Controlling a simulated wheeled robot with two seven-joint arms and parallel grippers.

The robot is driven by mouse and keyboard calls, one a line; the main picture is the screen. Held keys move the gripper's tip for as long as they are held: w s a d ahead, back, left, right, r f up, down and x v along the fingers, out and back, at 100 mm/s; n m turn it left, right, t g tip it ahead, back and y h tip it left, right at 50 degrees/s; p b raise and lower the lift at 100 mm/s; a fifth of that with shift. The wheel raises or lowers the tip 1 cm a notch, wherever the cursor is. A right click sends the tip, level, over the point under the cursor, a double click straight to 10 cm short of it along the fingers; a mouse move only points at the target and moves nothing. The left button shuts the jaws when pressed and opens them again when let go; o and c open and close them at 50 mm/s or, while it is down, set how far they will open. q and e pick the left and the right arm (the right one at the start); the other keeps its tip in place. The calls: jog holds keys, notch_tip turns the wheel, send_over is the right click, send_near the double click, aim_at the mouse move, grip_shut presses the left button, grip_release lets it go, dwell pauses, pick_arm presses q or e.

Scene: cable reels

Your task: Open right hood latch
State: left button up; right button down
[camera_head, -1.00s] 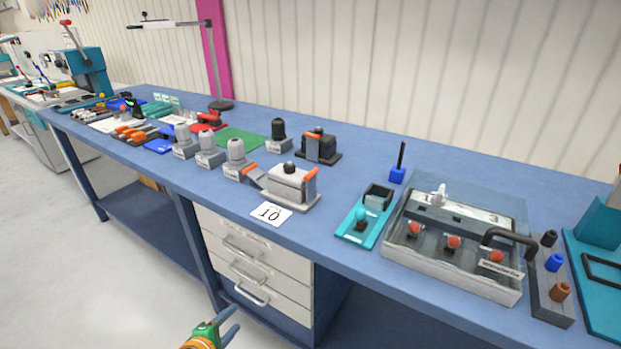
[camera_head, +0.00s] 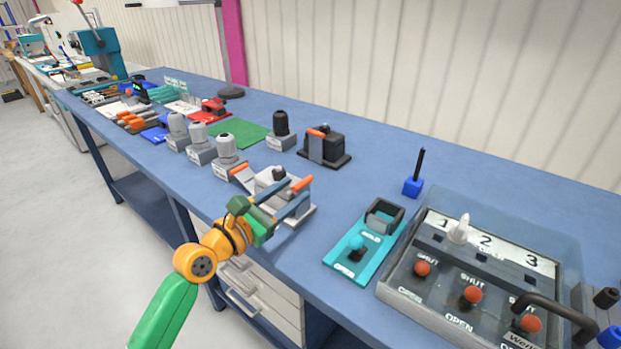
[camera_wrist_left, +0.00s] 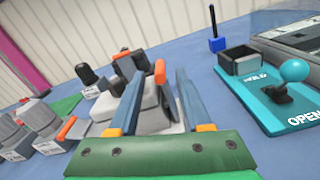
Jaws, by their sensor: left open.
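The grey hood block (camera_head: 268,181) sits on a pale base near the bench's front edge. Its right latch has an orange tip (camera_head: 301,184), seen upright between my fingers in the wrist view (camera_wrist_left: 160,72). Its left latch, with another orange tip (camera_head: 238,170), sticks out to the left; it also shows in the wrist view (camera_wrist_left: 66,128). My left gripper (camera_head: 296,187) is open, its two blue fingers reaching over the block, one on each side of the right latch. I cannot tell whether they touch it. My right gripper is not in view.
A teal HOLD/OPEN lever fixture (camera_head: 345,262) stands to the right, then a clear-covered switch box (camera_head: 480,270). A blue stand with a rod (camera_head: 413,186) and a black clamp block (camera_head: 324,148) are behind. Grey domed fixtures (camera_head: 226,152) stand to the left.

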pick_arm(q)
jog(key=shift+w+d+r, duration=0.15)
jog(key=shift+w+d, duration=0.2)
jog(key=shift+w, duration=0.15)
jog(key=shift+f+b+x, duration=0.15)
jog(key=shift+x, duration=0.6)
jog(key=shift+f+b+x, duration=0.1)
jog(key=shift+b+x, duration=0.05)
jog(key=shift+x, duration=0.65)
jog(key=shift+s, duration=0.1)
jog(key=shift+s+a+r, duration=0.1)
jog(key=shift+a+r, duration=0.05)
jog(key=shift+c, duration=1.2)
grip_shut()
